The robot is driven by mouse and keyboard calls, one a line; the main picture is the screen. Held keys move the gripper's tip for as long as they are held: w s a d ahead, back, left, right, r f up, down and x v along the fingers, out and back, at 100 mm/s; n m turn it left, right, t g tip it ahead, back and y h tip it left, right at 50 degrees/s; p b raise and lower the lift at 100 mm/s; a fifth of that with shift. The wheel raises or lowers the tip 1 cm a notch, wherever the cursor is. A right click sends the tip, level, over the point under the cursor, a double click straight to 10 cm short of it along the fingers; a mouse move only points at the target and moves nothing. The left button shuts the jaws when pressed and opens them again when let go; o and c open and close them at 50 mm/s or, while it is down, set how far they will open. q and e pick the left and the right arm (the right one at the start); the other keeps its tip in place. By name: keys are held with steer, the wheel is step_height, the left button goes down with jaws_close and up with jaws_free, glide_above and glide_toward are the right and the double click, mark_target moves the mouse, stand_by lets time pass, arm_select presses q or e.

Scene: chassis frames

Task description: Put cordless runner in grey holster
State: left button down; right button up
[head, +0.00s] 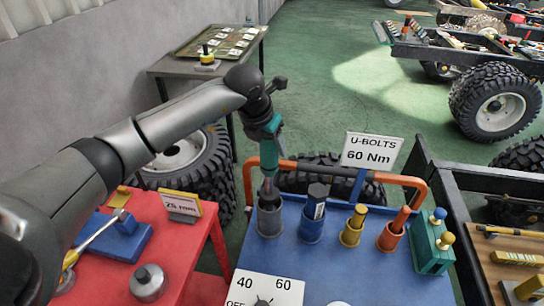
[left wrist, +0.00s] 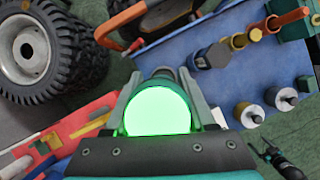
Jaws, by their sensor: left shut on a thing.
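The cordless runner (head: 268,180), teal and grey, points down in my left gripper (head: 266,128), which is shut on it. Its lower end is at the mouth of the grey holster (head: 270,222) on the blue bench; how deep it sits inside is hard to tell. In the left wrist view a bright green disc (left wrist: 157,109) glows between my fingers and hides much behind it. A small dark jointed shape (left wrist: 277,160) at lower right of that view looks like my right gripper; its jaws cannot be made out.
A blue holster (head: 311,232) with a dark tool, a yellow one (head: 351,236) and an orange one (head: 389,240) stand to the right. An orange tube rail (head: 335,168) runs behind. A red cart (head: 105,255) is at left, a U-bolts sign (head: 371,151) behind.

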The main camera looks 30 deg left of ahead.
mark_target(263, 141)
arm_select(q)
steer(key=shift+f, duration=2)
steer(key=shift+f, duration=0.15)
steer(key=shift+c, duration=1.2)
jaws_free()
steer(key=shift+f, duration=0.1)
steer(key=shift+s+r, duration=0.1)
steer(key=shift+r, duration=0.2)
steer(key=v, duration=1.1)
steer(key=shift+s+r+b, duration=0.15)
steer(key=shift+r+b, duration=0.2)
